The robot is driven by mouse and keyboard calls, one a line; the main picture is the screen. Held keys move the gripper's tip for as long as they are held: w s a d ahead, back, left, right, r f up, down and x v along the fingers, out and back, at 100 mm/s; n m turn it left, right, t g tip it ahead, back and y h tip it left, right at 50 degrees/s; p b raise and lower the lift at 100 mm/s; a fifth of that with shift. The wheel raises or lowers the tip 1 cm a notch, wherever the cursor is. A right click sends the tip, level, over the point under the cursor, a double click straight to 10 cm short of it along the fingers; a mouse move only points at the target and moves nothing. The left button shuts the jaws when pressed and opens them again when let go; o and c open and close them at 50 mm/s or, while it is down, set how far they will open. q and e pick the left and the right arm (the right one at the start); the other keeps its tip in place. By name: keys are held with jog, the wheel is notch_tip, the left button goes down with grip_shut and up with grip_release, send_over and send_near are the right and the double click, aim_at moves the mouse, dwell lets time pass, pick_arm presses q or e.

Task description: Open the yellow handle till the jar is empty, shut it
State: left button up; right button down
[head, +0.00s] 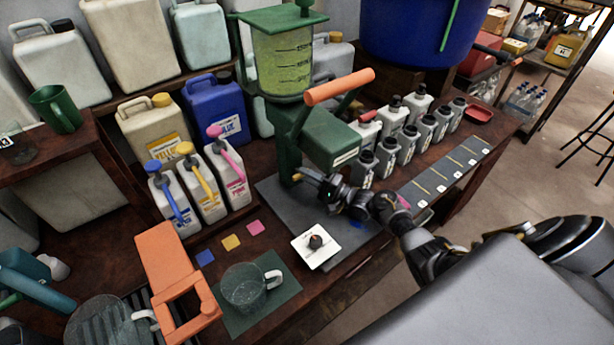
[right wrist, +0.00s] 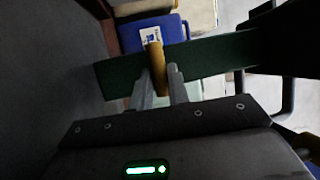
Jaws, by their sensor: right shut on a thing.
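The jar (head: 283,68) sits high on a green dispenser with a green lid and dark level marks. It looks filled with yellow-green, grainy contents; the exact level is hard to read. My right gripper (head: 318,184) is at the dispenser's lower front, shut on the small yellow handle (head: 298,177). In the right wrist view, the yellow handle (right wrist: 155,62) stands between the two grey fingers, in front of a dark green bar (right wrist: 205,58). The arm partly hides the area below the outlet. My left gripper is not in view.
An orange lever (head: 340,87) sticks out above the dispenser. A clear mug (head: 245,287) stands on a green mat at the front. A white dial plate (head: 316,246) lies near my right arm. Pump bottles (head: 200,187) and several grey bottles (head: 388,152) flank the dispenser.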

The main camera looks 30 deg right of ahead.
jog(key=c, duration=1.3)
grip_release()
jog(key=shift+c, duration=0.2)
